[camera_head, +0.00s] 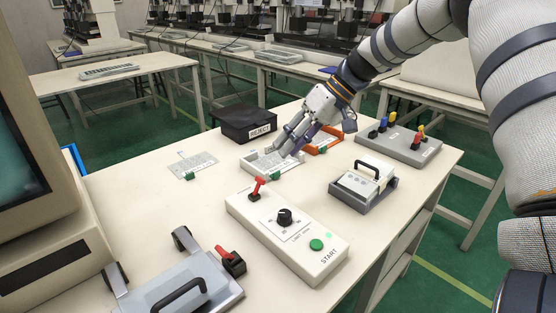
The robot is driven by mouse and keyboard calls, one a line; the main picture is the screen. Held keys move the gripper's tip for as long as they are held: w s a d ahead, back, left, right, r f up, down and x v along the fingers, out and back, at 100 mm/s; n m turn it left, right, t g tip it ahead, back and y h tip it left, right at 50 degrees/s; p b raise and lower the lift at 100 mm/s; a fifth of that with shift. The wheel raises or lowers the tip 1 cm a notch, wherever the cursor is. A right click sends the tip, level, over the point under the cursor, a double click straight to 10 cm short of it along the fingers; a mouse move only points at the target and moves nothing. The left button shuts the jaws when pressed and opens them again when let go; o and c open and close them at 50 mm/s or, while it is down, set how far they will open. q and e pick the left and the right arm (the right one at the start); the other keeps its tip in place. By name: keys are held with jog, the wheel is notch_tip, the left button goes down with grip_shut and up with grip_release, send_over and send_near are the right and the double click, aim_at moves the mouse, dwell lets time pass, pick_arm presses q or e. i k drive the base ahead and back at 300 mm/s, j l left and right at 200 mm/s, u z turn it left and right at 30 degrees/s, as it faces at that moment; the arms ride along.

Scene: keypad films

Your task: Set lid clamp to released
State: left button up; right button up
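A red-and-black clamp (231,262) stands at the right side of a grey lidded fixture at the front left. Its red lever leans up and to the left, and I cannot tell whether it is latched. The grey lid (165,282) has a black handle (180,294) and two hinge arms behind it, and is partly cut off by the bottom edge. My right gripper (284,150) is far from the clamp, low over a white tray (255,166) with a keypad piece at the back. Whether its fingers are open or shut is unclear. My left gripper is out of view.
A white control box (300,258) with red lever, black knob and green START button lies mid-table. A black REJECT bin (244,123), an orange tray (325,143), a grey handled block (362,188) and a peg board (400,143) stand behind. A monitor (40,170) blocks the left.

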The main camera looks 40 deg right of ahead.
aim_at(225, 255)
jog(key=k, duration=1)
